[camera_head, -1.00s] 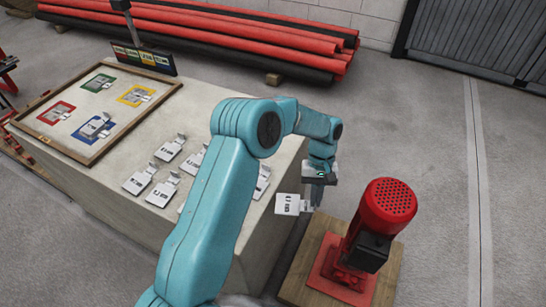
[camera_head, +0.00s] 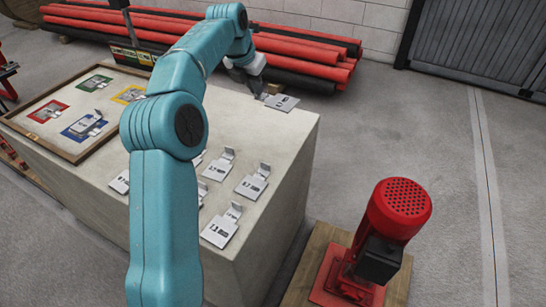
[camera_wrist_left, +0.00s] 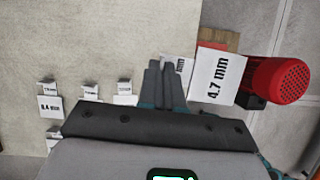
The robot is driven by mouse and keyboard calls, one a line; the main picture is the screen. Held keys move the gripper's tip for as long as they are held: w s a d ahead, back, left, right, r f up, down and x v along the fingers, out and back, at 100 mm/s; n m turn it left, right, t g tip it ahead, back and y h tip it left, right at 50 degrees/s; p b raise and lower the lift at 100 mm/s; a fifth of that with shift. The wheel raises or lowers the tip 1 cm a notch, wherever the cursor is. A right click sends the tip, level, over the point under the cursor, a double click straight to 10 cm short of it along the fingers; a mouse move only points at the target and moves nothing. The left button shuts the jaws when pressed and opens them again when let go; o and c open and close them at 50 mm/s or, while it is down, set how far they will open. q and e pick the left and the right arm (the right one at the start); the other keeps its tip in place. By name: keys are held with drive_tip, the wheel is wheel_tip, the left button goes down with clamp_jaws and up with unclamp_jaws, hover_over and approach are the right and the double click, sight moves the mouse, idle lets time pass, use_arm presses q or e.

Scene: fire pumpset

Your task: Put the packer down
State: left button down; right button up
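My left gripper (camera_head: 262,92) is over the far right part of the table, seen from behind its arm. It is shut on a packer (camera_head: 282,102), a pale flat plate with a tab, which sticks out to the right of the fingers. In the left wrist view the fingers (camera_wrist_left: 160,82) are close together, and the plate (camera_wrist_left: 217,76) beside them reads "4.7 mm". I cannot tell whether the plate touches the table top. My right gripper is not in view.
Several other packers (camera_head: 251,185) lie on the concrete table (camera_head: 275,150). A framed board (camera_head: 25,133) with red, green, yellow and blue fields is at left; a packer (camera_head: 86,125) sits on blue. A red pump motor (camera_head: 398,208) stands right of the table. Red pipes (camera_head: 300,50) lie behind.

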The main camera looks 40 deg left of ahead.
use_arm(q)
drive_tip(key=shift+n, duration=0.3)
drive_tip(key=f+b, duration=0.2)
drive_tip(key=f, duration=0.5)
drive_tip(key=f+b, duration=0.3)
drive_tip(key=f, duration=0.5)
drive_tip(key=shift+s+a+b, duration=0.1)
drive_tip(key=shift+a+b, duration=0.1)
drive_tip(key=shift+b, duration=0.15)
wheel_tip(320, 180, down, 5)
drive_tip(key=shift+r+b, duration=0.1)
drive_tip(key=shift+b, duration=0.5)
drive_tip(key=c, duration=1.2)
unclamp_jaws()
drive_tip(key=shift+c, duration=0.2)
drive_tip(key=shift+r, duration=0.1)
drive_tip(key=p+v, duration=0.2)
drive_tip(key=v, duration=1)
